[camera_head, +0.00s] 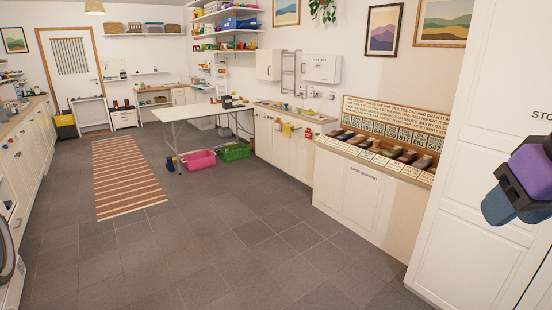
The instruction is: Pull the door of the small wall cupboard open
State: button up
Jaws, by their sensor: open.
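A small white wall cupboard (269,65) hangs on the right-hand wall, left of a metal ladder-like rack. Its door looks shut; the handle is too small to make out. A second white wall box (321,69) with dark lettering hangs right of the rack. I cannot read the lettering surely, nor tell from the picture alone which one the task means. A purple and slate-blue part of my arm shows at the right edge, far from both. I cannot make out gripper fingers in it.
A white base cabinet with a worktop (290,112) stands below both. A slanted shoe display (380,150) stands nearer, and a tall white cupboard (480,100) fills the right. A white table (205,111) has pink (201,160) and green crates beneath. The grey tiled floor (220,240) is clear.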

aim_at(264, 57)
jog(key=i, duration=4.4)
jog(key=i+u, duration=0.1)
jog(key=i, duration=0.75)
jog(key=i+l+u, duration=0.1)
jog(key=i, duration=0.7)
jog(key=l, duration=0.1)
